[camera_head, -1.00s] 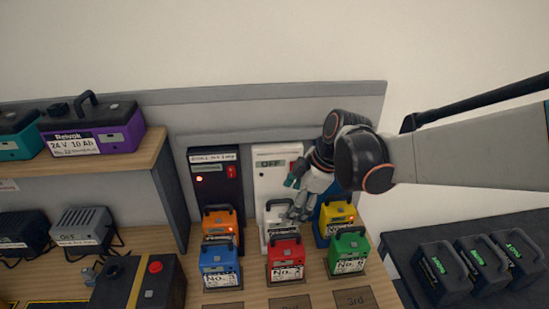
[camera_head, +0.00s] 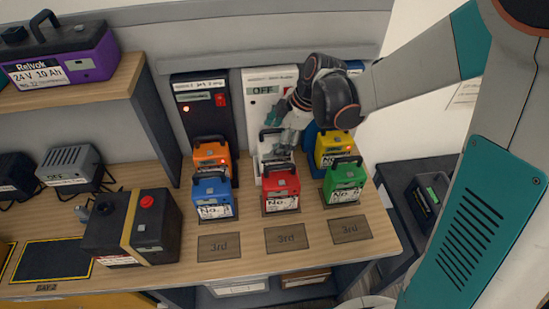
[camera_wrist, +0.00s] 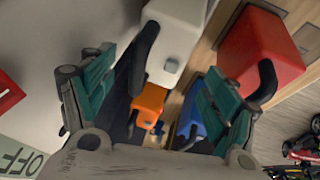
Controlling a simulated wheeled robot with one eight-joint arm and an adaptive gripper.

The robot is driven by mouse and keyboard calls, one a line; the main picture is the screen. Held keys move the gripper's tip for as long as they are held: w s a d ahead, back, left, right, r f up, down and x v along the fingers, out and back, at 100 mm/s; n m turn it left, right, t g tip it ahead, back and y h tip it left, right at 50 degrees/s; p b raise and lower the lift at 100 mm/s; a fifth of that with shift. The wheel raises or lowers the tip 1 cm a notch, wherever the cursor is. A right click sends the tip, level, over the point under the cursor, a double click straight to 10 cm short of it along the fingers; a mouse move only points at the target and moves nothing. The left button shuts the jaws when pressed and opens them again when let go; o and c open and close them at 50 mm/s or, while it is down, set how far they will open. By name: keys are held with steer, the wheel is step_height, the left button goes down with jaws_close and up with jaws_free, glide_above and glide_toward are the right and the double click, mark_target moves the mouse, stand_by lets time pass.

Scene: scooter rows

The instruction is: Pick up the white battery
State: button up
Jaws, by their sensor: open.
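The white battery (camera_head: 266,151) stands in front of the white charger, behind the red battery (camera_head: 281,187). In the wrist view the white battery (camera_wrist: 178,32) is at the top, its black handle reaching down between my fingers. My gripper (camera_head: 282,128) is right above the white battery and partly hides it in the head view. In the wrist view my gripper (camera_wrist: 158,75) is open, with teal pads on either side of the handle. Whether a pad touches the handle I cannot tell.
An orange battery (camera_head: 211,154) and a yellow battery (camera_head: 333,147) stand on either side. Blue (camera_head: 211,195) and green (camera_head: 344,182) batteries flank the red one in front. The white charger (camera_head: 262,88) reads OFF. Empty marked 3rd spots (camera_head: 287,239) lie nearer the front edge.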

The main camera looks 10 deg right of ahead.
mark_target(270, 145)
steer(key=b+x, duration=0.2)
steer(key=x, duration=0.3)
steer(key=shift+s+a, duration=0.1)
steer(key=shift+s, duration=0.1)
jaws_close()
